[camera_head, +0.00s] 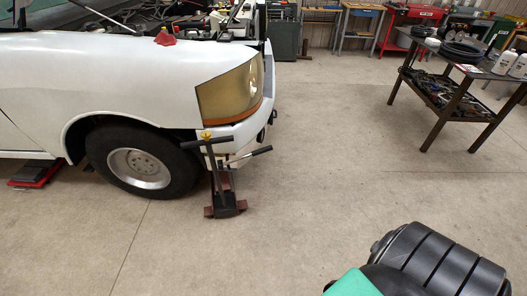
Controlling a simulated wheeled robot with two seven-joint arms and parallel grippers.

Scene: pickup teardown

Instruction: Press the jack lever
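A dark jack (224,200) stands on the concrete floor at the front corner of a white pickup (120,80), just right of the front wheel. An upright bar with a crosspiece rises from it. A lever (250,156) with a dark grip sticks out to the right and slopes slightly up. The jack's upper end is partly hidden against the bumper, so I cannot tell whether it touches the pickup. Neither of my grippers is in view.
A dark workbench (455,100) with bottles and tools stands at the right. A black ribbed shape with a green part fills the bottom right; I cannot tell whether it is mine. A red item (37,173) lies under the pickup. The middle floor is clear.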

